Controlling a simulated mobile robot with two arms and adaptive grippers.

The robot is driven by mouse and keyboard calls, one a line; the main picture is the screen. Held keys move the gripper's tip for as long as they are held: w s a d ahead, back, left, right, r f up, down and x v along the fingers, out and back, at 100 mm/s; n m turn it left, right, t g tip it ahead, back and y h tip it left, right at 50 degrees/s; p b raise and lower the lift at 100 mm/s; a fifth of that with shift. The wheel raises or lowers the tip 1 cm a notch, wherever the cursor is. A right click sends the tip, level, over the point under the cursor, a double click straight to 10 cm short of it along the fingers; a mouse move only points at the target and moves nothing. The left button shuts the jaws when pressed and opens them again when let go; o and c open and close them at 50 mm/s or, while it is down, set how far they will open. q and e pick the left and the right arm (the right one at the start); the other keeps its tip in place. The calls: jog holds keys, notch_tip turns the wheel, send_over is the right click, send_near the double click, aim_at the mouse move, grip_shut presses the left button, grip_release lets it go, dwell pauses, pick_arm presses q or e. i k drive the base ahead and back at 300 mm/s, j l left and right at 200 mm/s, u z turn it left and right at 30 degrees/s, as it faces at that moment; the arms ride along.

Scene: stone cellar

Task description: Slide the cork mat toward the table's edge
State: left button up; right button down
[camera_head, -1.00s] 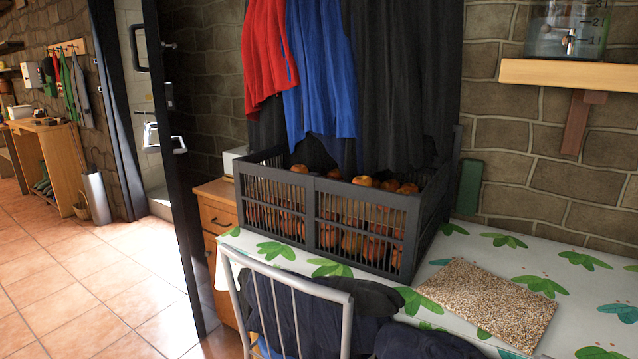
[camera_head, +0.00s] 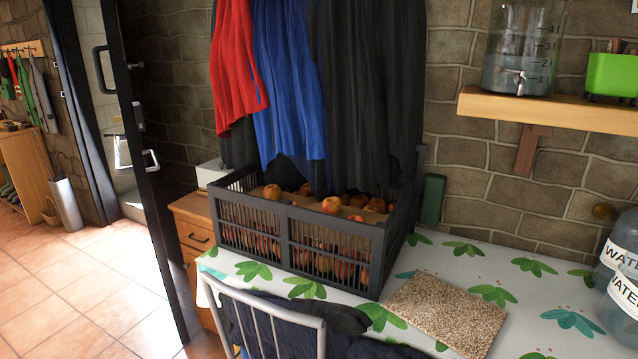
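The cork mat (camera_head: 447,313) is a flat, speckled tan rectangle. It lies at an angle on the table (camera_head: 483,262), which has a white cover with green leaf prints. The mat is to the right of the dark crate and near the lower edge of the view, where the table's front edge is partly hidden by the chair and dark cloth. Neither of my grippers shows in the head view.
A dark slatted crate (camera_head: 377,262) of apples stands on the table, under hanging clothes (camera_head: 288,80). A metal chair (camera_head: 321,338) with dark cloth stands in front. A wooden shelf (camera_head: 560,110) holds a dispenser (camera_head: 521,50). Bare tabletop lies behind the mat.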

aim_at(465, 324)
jog(key=l, duration=0.7)
jog(key=i+l, duration=0.15)
jog(key=l, duration=0.6)
jog(key=j+u, duration=0.05)
